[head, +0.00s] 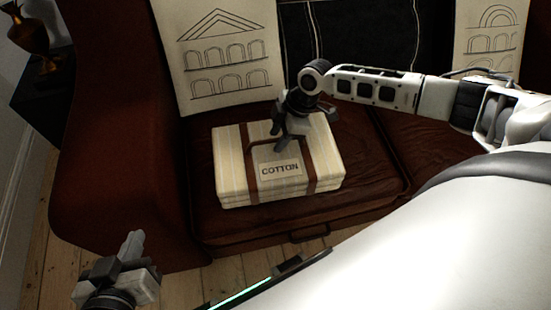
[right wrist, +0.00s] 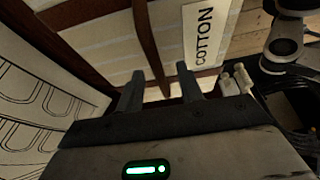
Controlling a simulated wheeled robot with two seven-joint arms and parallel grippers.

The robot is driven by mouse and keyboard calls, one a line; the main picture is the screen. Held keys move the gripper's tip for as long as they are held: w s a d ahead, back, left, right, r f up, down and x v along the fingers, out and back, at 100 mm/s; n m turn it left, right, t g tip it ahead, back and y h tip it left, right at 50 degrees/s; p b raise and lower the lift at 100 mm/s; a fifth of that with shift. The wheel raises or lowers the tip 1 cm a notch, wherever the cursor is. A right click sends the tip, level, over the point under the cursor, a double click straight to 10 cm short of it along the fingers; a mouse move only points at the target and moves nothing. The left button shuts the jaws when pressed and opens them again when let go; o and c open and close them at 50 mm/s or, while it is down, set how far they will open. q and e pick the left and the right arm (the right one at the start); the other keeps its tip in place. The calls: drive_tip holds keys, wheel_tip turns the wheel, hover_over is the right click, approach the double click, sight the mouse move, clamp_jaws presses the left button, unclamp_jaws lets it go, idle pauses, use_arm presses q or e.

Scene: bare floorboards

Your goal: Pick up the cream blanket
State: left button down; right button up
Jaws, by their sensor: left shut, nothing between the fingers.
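The cream blanket (head: 231,171) is a folded, striped bundle with two brown straps and a label reading COTTON. It lies flat on the brown leather sofa seat. My right gripper (head: 283,143) is over the top of the blanket, by the label. In the right wrist view the blanket (right wrist: 107,43) fills the upper middle, and the right fingers (right wrist: 158,88) stand apart with a brown strap running down between them. Whether the fingertips touch the blanket is unclear. My left gripper (head: 133,245) is shut and empty, low at the left, away from the blanket.
The sofa (head: 110,130) has a tall left arm. A cushion with a building drawing (head: 222,60) stands behind the blanket, and a dark cushion (head: 352,40) is beside it. A similar cushion (head: 488,38) is at the right. Bare floorboards (head: 190,285) show in front.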

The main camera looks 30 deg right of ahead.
drive_tip(key=shift+x, duration=1.15)
clamp_jaws()
idle(0.5)
drive_tip(key=shift+w+r, duration=0.15)
